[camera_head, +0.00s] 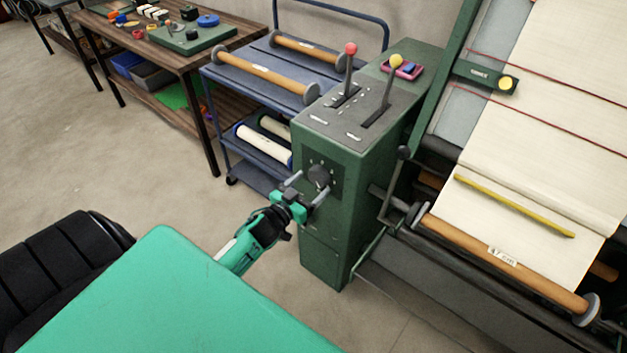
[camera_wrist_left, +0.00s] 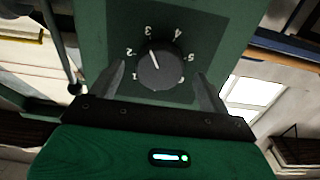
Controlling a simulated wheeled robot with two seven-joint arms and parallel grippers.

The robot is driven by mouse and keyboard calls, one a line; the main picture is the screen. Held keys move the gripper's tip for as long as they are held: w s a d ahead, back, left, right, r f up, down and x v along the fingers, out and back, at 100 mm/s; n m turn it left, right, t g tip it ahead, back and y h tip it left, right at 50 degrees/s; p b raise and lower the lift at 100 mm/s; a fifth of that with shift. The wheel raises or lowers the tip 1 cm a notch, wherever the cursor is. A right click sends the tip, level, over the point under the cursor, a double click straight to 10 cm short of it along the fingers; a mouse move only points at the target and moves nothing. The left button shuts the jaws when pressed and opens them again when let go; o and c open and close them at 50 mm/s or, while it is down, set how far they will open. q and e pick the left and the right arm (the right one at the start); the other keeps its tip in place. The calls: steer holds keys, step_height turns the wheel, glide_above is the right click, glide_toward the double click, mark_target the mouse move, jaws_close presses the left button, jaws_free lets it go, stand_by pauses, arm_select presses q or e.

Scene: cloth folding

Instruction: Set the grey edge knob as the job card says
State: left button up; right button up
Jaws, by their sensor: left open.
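The grey edge knob (camera_head: 319,175) is on the front face of the green control cabinet (camera_head: 325,235). In the left wrist view the round knob (camera_wrist_left: 160,72) has a white pointer line, tilted up and left toward the 3. The numbers 1 to 6 run around it on a dark plate (camera_wrist_left: 200,35). My left gripper (camera_head: 308,188) is open in front of the cabinet. In the left wrist view its fingers (camera_wrist_left: 160,78) stand on either side of the knob; I cannot tell whether they touch it. My right gripper is not in view. I cannot make out a job card.
Red-knobbed (camera_head: 351,48) and yellow-knobbed (camera_head: 396,61) levers stand on the cabinet top. A blue cart (camera_head: 250,85) with rollers stands behind left. A machine with pale cloth (camera_head: 540,130) and a roller labelled "47 cm" (camera_head: 502,256) is at right.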

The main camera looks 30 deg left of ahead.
arm_select(q)
steer(key=shift+w, duration=0.95)
steer(key=shift+w+d, duration=0.1)
steer(key=c, duration=1)
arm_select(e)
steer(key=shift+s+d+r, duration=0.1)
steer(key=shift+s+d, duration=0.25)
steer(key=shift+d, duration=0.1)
arm_select(q)
steer(key=shift+m, duration=0.4)
